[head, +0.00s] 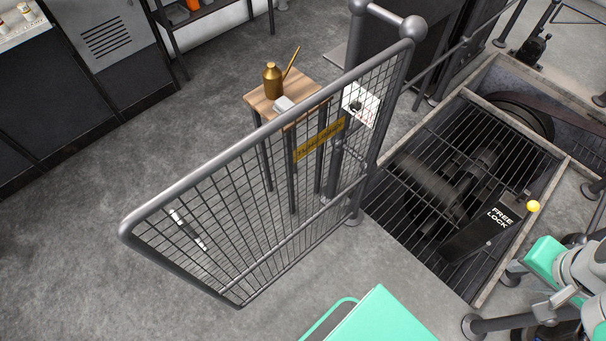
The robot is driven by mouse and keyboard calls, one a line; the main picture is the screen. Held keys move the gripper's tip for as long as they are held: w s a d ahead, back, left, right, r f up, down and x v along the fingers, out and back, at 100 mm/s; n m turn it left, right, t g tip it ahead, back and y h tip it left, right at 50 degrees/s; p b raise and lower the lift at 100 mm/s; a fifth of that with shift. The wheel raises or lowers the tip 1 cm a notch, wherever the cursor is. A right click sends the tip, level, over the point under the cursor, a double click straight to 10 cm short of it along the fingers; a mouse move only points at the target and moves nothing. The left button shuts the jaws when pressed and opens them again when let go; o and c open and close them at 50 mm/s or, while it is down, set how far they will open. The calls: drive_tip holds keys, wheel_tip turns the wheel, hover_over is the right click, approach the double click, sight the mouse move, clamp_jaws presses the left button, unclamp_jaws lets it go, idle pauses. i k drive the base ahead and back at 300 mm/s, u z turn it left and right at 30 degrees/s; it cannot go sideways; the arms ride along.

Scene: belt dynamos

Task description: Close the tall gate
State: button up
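The tall gate (250,150) is a grey tubular frame filled with wire mesh. It stands swung open across the floor in the head view. Its right side meets a round-topped post (411,28) beside the machine pit, and its free end (126,232) points to the lower left. A yellow sign (320,139) and a white plate with a dark mark (360,105) are on the mesh. A small light-and-dark piece (187,229) shows near the free end. Mint and grey parts of my arm show at the lower right; my gripper's fingers are not seen.
A wooden-topped stand (262,103) with a brass oil can (273,82) is behind the gate. The barred pit (420,205) holds machinery, with a FREE/LOCK lever plate (490,222) at its edge. Dark cabinets (110,95) line the upper left. Floor on the left is clear.

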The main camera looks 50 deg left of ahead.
sight(124, 234)
drive_tip(key=k, duration=0.85)
drive_tip(key=z, duration=2.25)
drive_tip(key=k, duration=2.5)
drive_tip(key=u, duration=2.15)
drive_tip(key=k, duration=0.25)
drive_tip(key=u, duration=1.6)
